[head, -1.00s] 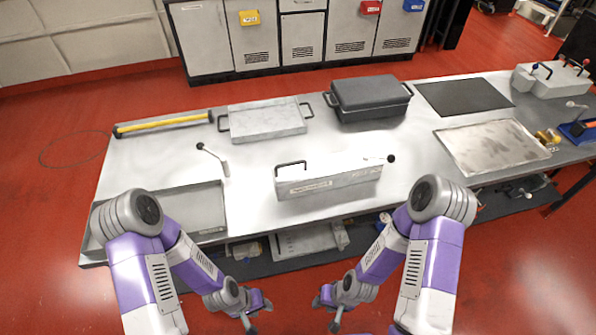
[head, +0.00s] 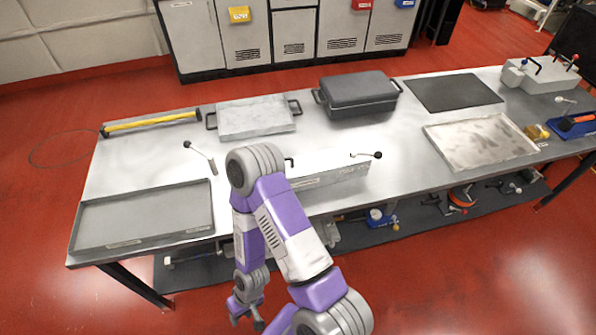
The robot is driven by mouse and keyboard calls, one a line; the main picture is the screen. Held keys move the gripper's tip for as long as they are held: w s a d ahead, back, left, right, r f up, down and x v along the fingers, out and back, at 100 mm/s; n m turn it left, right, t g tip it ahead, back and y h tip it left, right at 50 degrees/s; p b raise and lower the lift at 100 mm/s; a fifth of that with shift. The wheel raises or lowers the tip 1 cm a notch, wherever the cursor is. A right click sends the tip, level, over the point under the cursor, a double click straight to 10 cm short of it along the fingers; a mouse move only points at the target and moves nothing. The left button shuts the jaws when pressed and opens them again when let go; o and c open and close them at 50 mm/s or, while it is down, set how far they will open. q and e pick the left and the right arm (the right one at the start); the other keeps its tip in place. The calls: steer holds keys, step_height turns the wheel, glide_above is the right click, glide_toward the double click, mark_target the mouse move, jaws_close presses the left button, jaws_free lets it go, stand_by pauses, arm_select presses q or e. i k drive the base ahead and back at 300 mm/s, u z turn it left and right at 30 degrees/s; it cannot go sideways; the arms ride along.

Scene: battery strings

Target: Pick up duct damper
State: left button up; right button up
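I cannot tell for sure which thing is the duct damper. A long light-grey box (head: 335,182) with a label, a black handle and a black-knobbed lever (head: 368,155) stands at the table's front middle. My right arm hides its left part. A separate small lever with a black knob (head: 200,156) lies left of it. My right gripper (head: 247,321) hangs low in front of the table, below its top and apart from these things. Its fingers look spread and empty. My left gripper is out of view.
An empty shallow grey tray (head: 145,215) is at the table's front left. A yellow bar (head: 150,124), a flat lidded box (head: 256,117) and a dark case (head: 358,93) line the back. A worn tray (head: 480,143) and black mat (head: 452,93) lie right. Lower-shelf items sit below.

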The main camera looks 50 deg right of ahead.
mark_target(312, 170)
steer(key=k, duration=0.85)
steer(key=z, duration=1.3)
steer(key=i, duration=0.3)
steer(key=z, duration=0.05)
